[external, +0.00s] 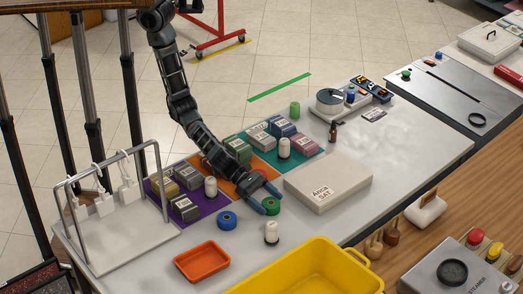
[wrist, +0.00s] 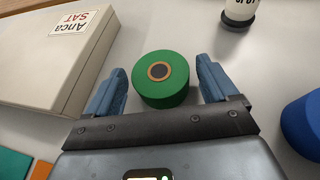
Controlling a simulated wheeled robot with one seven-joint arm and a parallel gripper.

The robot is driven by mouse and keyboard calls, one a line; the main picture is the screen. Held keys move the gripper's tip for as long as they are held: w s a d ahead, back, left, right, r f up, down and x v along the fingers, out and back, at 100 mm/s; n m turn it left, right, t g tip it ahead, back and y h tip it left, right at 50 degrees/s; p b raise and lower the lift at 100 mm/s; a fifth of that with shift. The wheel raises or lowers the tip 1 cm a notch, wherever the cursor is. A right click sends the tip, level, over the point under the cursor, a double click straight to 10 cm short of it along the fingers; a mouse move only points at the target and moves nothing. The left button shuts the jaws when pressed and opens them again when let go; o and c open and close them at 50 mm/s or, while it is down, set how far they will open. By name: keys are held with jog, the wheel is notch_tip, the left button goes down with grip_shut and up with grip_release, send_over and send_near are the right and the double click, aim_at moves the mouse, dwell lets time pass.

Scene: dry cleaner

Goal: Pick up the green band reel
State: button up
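The green band reel (wrist: 160,92) sits flat on the white table between the fingers of my gripper (wrist: 161,84) in the wrist view. It is a round green disc with a tan ring and dark hole in its centre. My gripper is open, with one blue finger on each side and small gaps to the reel. In the external view my gripper (external: 268,198) reaches down to the table, and the green band reel (external: 271,206) shows at its fingertips. Another green round item (external: 295,109) stands at the table's far edge.
A blue reel (external: 227,220) lies left of my gripper, and a white spool (external: 271,232) stands in front. The Anca SAT box (external: 328,184) is to the right. A yellow bin (external: 312,268) and orange tray (external: 202,261) are at the near side. Coloured mats hold several labelled blocks behind.

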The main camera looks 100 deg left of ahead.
jog(key=c, duration=0.9)
jog(key=shift+r, duration=0.2)
